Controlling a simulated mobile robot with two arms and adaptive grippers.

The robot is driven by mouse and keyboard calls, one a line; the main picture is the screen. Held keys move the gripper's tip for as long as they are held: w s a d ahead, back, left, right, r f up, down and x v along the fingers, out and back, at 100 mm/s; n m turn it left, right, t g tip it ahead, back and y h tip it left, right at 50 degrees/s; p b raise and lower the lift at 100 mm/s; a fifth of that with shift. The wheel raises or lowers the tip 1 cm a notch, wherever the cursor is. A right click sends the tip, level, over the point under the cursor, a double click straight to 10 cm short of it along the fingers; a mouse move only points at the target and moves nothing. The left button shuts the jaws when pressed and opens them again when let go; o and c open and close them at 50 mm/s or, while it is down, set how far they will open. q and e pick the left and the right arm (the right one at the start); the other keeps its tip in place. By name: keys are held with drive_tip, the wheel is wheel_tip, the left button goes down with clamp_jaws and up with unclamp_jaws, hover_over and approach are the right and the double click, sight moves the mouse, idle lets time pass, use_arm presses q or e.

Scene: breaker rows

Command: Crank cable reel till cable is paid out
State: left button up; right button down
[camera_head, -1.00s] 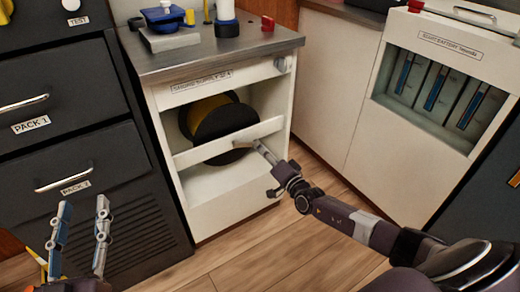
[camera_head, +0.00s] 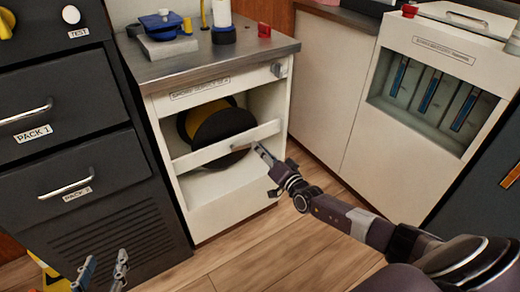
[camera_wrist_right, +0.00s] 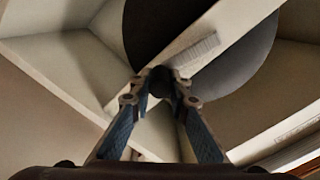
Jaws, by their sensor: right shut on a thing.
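The cable reel (camera_head: 226,125), with dark discs and a yellow winding, sits in the open front of a white cabinet (camera_head: 230,204), behind a pale crossbar (camera_head: 205,154). The reel's dark disc (camera_wrist_right: 252,58) also shows in the right wrist view. My right gripper (camera_head: 260,148) is at the crossbar's front, just below and right of the reel. In the right wrist view its fingertips (camera_wrist_right: 168,78) close on a small dark piece, apparently the crank handle; the fingers mostly hide it. My left gripper (camera_head: 105,262) is open and empty at the lower left, away from the reel.
Black drawers (camera_head: 70,165) with metal handles stand left of the cabinet. Its metal top (camera_head: 250,50) carries a blue device (camera_head: 163,24) and a red block (camera_head: 264,30). A battery cabinet (camera_head: 390,108) stands at the right. The wooden floor (camera_head: 265,250) in front is clear.

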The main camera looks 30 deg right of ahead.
drive_tip(key=c, duration=1.8)
unclamp_jaws()
drive_tip(key=s, duration=0.8)
drive_tip(key=s+d, duration=0.1)
drive_tip(key=s, duration=0.3)
